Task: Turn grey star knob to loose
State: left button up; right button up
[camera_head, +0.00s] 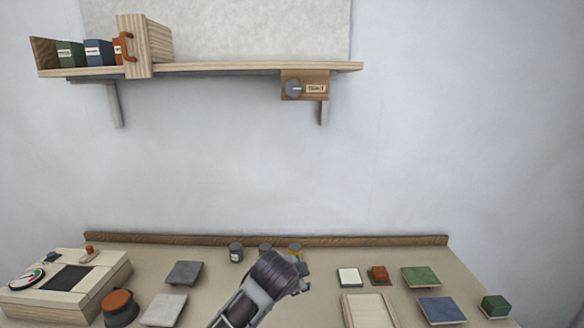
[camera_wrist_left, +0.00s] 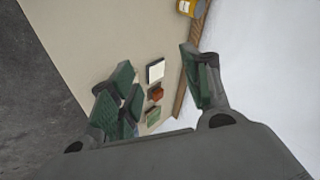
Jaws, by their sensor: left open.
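The grey star knob (camera_head: 293,89) sits on a wooden block (camera_head: 312,78) under the right end of the wall shelf. A small label (camera_head: 316,89) is beside it on the block; its text is too small to read. My left gripper (camera_head: 303,272) is low over the bench in the head view, well below the knob and apart from it. In the left wrist view my left gripper (camera_wrist_left: 156,62) has its fingers spread with nothing held between them. The knob is not in the wrist view. My right gripper is not in view.
The shelf (camera_head: 215,67) holds several binders (camera_head: 98,52) and a wooden box (camera_head: 150,48) at its left. The bench (camera_head: 220,280) carries small jars, coloured tiles and a panel box (camera_head: 105,272) with a dial. The wall between bench and shelf is clear.

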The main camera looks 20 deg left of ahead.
pick_arm(q)
jog(key=w+d+r+m+t+y, duration=0.1)
jog(key=w+r+m+t, duration=0.15)
jog(key=r, duration=1.05)
jog(key=w+r+m+t+y, duration=0.1)
jog(key=w+r+m+t, duration=0.2)
jog(key=r, duration=1)
jog(key=s+a+r+m+t+y, duration=0.1)
jog(key=s+r+m, duration=0.1)
jog(key=r, duration=1)
jog(key=s+a+r+m+t+y, duration=0.1)
jog(key=s+r+m+y, duration=0.1)
jog(key=r, duration=0.9)
jog(key=shift+s+a+r+m+t+p, duration=0.35)
jog(key=shift+s+p, duration=0.1)
jog(key=shift+s, duration=0.05)
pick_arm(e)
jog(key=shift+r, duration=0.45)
pick_arm(q)
jog(key=shift+w, duration=0.1)
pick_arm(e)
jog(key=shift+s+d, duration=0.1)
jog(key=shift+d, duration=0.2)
